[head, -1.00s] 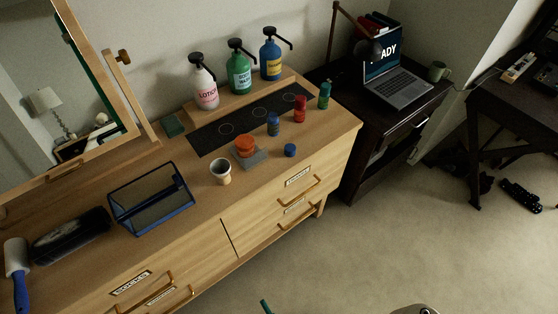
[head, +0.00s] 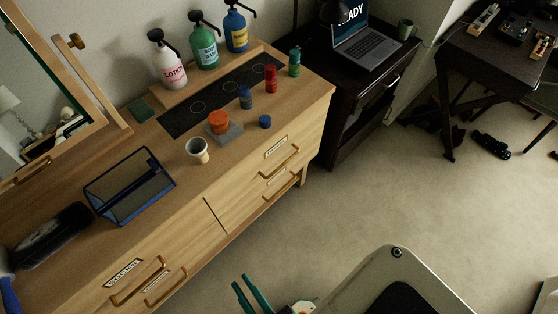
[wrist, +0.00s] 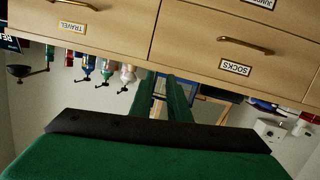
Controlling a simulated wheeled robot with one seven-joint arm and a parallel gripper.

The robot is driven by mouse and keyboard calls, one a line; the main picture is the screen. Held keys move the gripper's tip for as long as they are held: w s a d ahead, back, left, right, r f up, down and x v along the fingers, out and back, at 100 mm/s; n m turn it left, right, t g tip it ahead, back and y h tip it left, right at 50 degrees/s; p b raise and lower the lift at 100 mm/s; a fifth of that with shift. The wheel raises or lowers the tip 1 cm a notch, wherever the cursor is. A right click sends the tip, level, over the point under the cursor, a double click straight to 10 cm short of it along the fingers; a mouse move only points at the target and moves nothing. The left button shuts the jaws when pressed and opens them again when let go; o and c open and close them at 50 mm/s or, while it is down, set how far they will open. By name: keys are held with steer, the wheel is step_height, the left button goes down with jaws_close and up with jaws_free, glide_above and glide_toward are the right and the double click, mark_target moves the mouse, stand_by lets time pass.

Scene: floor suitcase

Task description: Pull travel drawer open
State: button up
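The travel drawer (head: 262,166) is the upper right drawer of the wooden dresser and looks closed, flush with its neighbours. Its brass handle (head: 279,163) sits below a label too small to read in the head view. The wrist view is upside down; the "TRAVEL" label (wrist: 73,27) reads at its upper left, with part of the handle (wrist: 78,4) at the top edge. My gripper (head: 241,281), with green fingers, is in front of the dresser, low in the head view, apart from the handle. Its two fingers (wrist: 161,76) are apart with nothing between them.
The socks drawer (wrist: 200,42) adjoins on the left in the head view. Bottles, a cup (head: 197,151), a blue mesh organizer (head: 130,187) and a mirror stand on the dresser. A dark cabinet (head: 345,125) with a laptop stands to its right. The carpet (head: 400,200) in front is largely clear.

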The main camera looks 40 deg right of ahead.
steer(key=w+d+f+n+h, duration=0.2)
steer(key=w+d+f+h, duration=0.15)
steer(key=w+f, duration=0.3)
steer(key=n+h, duration=0.6)
steer(key=h, duration=0.3)
glide_toward(284, 163)
steer(key=shift+g+y, duration=0.25)
steer(key=shift+g, duration=0.15)
steer(key=x, duration=1)
steer(key=shift+w+r, duration=0.1)
jaws_close()
